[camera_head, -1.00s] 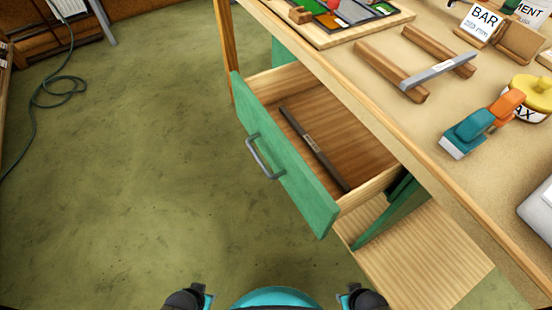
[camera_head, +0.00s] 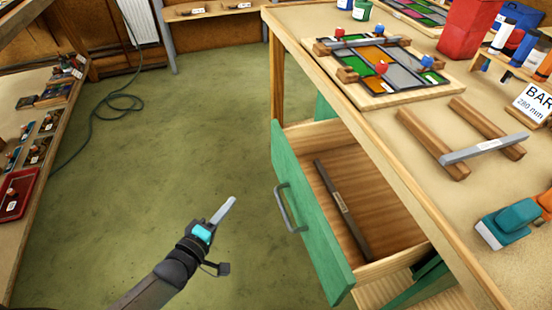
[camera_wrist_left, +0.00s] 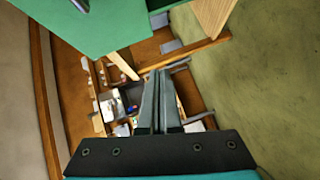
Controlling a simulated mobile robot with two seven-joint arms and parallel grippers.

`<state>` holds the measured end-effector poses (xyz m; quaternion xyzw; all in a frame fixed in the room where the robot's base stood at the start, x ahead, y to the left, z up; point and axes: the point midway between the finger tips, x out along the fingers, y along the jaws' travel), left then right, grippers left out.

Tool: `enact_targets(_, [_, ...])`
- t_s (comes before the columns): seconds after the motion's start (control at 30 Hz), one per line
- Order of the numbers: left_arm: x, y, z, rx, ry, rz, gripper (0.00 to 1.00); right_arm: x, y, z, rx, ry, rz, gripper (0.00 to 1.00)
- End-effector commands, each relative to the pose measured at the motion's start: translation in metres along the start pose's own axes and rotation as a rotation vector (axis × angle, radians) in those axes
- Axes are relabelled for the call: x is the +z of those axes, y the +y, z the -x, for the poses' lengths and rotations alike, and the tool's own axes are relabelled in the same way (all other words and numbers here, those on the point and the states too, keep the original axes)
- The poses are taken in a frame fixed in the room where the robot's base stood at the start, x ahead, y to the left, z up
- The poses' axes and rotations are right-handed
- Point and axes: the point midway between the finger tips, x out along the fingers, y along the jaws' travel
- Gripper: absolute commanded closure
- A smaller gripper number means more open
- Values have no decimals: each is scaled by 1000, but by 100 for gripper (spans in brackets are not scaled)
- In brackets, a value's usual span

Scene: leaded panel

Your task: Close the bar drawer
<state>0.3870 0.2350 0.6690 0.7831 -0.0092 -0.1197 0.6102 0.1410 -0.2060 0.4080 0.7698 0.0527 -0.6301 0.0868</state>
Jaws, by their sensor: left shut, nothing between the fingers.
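The bar drawer (camera_head: 315,225) stands open under the bench, with a green front and a grey bow handle (camera_head: 287,208). A dark bar with a small label (camera_head: 342,208) lies inside it. My left gripper (camera_head: 229,204) is shut and empty, in front of the drawer and left of the handle, apart from it. In the left wrist view the shut fingers (camera_wrist_left: 160,100) show at the middle, and a green panel (camera_wrist_left: 90,22), likely the drawer front, fills the upper left. My right gripper is in neither view.
The bench (camera_head: 390,150) carries a leaded panel (camera_head: 380,70), wooden rests with a grey bar (camera_head: 484,148), a teal tool (camera_head: 508,222) and a BAR sign (camera_head: 535,103). Shelving with a red tray (camera_head: 18,194) stands left. A hose (camera_head: 95,125) lies on the otherwise clear floor.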

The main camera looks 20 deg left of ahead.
Motion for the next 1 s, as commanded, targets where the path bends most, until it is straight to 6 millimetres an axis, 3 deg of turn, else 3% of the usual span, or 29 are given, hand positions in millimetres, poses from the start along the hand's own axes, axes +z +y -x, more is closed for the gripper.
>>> enact_targets(0.1, [-9,34,-2,114,0,139,100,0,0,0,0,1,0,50])
enact_targets(0.2, [-13,49,-2,165,-5,206,100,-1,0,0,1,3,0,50])
enact_targets(0.43, [-14,56,-14,186,-7,232,100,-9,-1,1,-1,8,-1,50])
enact_targets(1.0, [-15,67,-87,182,-6,229,100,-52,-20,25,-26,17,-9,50])
